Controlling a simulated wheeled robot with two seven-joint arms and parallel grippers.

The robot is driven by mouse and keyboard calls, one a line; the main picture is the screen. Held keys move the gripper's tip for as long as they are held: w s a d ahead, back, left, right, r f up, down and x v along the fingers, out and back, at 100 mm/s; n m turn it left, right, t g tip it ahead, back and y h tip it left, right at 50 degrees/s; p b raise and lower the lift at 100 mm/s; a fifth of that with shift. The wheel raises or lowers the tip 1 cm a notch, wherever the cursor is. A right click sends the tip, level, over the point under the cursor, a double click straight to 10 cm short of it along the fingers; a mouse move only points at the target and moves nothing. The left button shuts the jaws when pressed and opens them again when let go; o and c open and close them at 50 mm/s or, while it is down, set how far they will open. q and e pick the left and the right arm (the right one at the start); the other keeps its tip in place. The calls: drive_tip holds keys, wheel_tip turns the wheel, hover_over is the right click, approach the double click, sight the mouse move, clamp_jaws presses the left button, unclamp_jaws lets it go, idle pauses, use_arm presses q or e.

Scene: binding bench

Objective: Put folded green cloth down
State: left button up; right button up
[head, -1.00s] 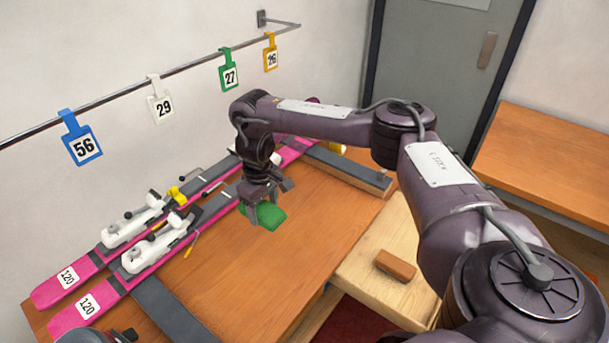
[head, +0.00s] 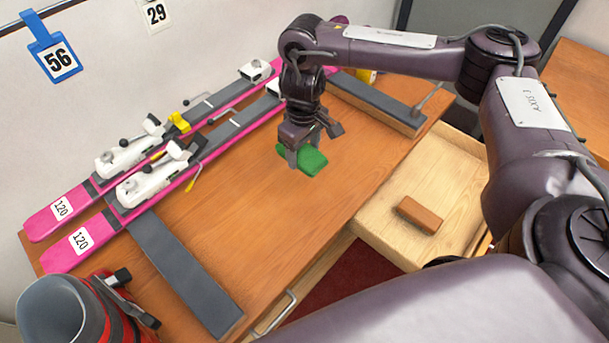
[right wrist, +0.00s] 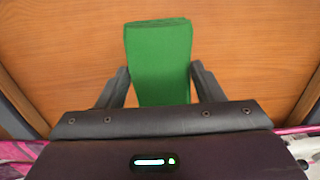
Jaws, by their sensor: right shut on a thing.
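The folded green cloth (head: 313,163) is between the fingers of my right gripper (head: 303,152), over the open wooden bench top (head: 255,200) to the right of the skis. My right gripper is shut on the cloth and points down. In the right wrist view the cloth (right wrist: 160,45) is a flat folded stack between the two fingers, with bench wood behind it. I cannot tell whether its underside touches the bench. My left gripper is not in view.
Two pink skis (head: 75,243) with white bindings lie along the bench's wall side across dark supports (head: 180,270). A ski boot (head: 60,310) stands at the lower left. An open drawer (head: 445,185) holds a brown block (head: 419,214). Bench around the cloth is clear.

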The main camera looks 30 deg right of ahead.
drive_tip(key=b, duration=0.1)
hover_over(304, 181)
wheel_tip(304, 181, down, 4)
drive_tip(key=shift+f, duration=0.6)
drive_tip(key=shift+f+b, duration=0.3)
drive_tip(key=shift+f, duration=0.05)
wheel_tip(304, 181, down, 3)
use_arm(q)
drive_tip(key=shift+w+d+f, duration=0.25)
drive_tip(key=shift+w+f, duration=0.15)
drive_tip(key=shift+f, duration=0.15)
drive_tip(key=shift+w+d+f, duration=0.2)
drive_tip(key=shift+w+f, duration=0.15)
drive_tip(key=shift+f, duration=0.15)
use_arm(e)
drive_tip(key=shift+w, duration=0.1)
drive_tip(key=shift+f, duration=0.15)
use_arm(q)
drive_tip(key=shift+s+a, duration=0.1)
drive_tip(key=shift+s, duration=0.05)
use_arm(e)
drive_tip(key=o, duration=0.9)
